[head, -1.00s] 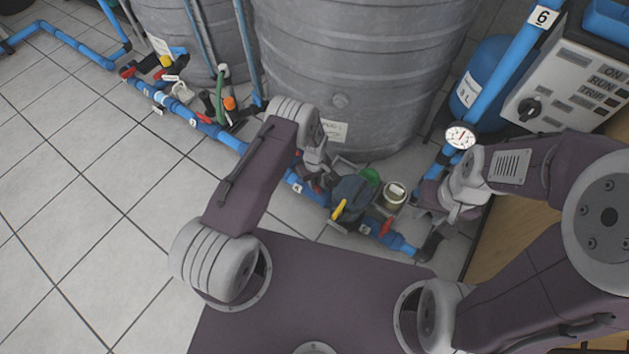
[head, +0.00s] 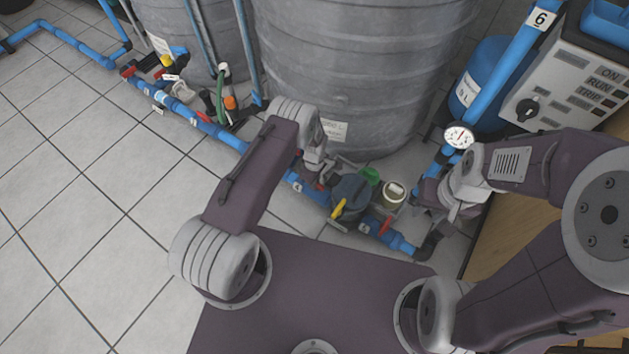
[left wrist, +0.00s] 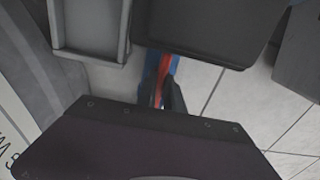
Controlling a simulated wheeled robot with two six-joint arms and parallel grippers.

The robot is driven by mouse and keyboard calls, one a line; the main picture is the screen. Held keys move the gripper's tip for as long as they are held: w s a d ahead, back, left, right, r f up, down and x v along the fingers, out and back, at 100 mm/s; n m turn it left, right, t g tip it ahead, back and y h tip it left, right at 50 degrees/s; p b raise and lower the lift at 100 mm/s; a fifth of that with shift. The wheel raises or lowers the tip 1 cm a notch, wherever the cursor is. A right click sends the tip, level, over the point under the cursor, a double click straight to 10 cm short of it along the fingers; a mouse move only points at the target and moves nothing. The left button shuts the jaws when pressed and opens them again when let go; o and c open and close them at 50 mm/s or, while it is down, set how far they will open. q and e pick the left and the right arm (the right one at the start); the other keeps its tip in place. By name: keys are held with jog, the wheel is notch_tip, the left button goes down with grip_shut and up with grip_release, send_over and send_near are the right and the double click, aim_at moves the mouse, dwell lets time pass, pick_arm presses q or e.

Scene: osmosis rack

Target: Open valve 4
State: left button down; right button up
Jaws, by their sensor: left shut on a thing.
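The blue pipe run (head: 225,137) lies along the floor, with a "4" label (head: 297,187) just left of my left gripper. My left gripper (head: 318,178) is down at the pipe there, by valve 4. In the left wrist view, a red lever handle (left wrist: 164,68) runs between the fingertips of my left gripper (left wrist: 163,98), which is shut on it. The valve body and most of the handle are hidden by the gripper and arm. My right gripper (head: 440,205) hangs near the right end of the pipe, beside the gauge riser. Its jaws are too small to tell.
A dark pump (head: 350,195) with a yellow lever (head: 339,209) sits right of my left gripper. Another red handle (head: 386,227) is further right. A large grey tank (head: 360,75) stands behind. A pressure gauge (head: 459,136) and control panel (head: 570,90) are right. The tiled floor (head: 90,220) is clear at left.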

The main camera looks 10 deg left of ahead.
pick_arm(q)
jog(key=c, duration=1.5)
grip_release()
jog(key=shift+o, duration=0.2)
notch_tip(320, 180, up, 9)
jog(key=p, duration=0.6)
jog(key=shift+r, duration=0.1)
